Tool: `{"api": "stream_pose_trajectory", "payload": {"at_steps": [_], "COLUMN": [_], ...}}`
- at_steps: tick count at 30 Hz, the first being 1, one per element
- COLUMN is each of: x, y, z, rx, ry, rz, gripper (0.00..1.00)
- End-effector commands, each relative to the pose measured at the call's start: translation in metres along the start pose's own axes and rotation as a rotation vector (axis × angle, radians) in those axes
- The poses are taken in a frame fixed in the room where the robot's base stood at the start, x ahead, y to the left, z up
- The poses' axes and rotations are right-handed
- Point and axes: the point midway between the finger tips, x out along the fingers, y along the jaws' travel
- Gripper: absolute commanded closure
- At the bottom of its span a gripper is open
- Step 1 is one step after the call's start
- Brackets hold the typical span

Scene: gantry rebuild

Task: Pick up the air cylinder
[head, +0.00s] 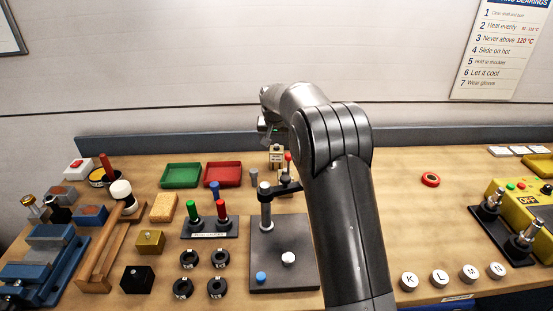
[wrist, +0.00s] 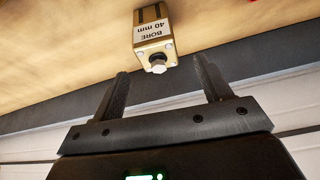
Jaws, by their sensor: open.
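The air cylinder, a tan block labelled "BORE 40 mm" with a dark round collar and a pale tip at its end, shows in the wrist view (wrist: 154,38). In the head view it appears as a small tan labelled block (head: 276,158) near the back of the bench. My gripper (wrist: 161,68) is open and empty in the wrist view, with its fingers on either side of the cylinder's tip end. Most of the cylinder body lies beyond the fingertips. In the head view my gripper (head: 268,136) is just above the block, partly hidden by my arm.
A dark fixture plate with a post (head: 266,220) stands in front of the cylinder. A red tray (head: 223,175) and a green tray (head: 181,176) lie to its left. A blue back rail (head: 180,142) runs behind.

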Motion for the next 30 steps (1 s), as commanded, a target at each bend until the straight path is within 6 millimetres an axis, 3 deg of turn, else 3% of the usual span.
{"api": "stream_pose_trajectory", "payload": {"at_steps": [18,24,30], "x": [0.071,0.072,0.072], "y": [0.001,0.001,0.001], "z": [0.007,0.007,0.007], "rx": [0.0,0.0,0.0], "ry": [0.0,0.001,0.001], "rz": [0.0,-0.001,0.0], "gripper": [0.29,0.29,0.45]}}
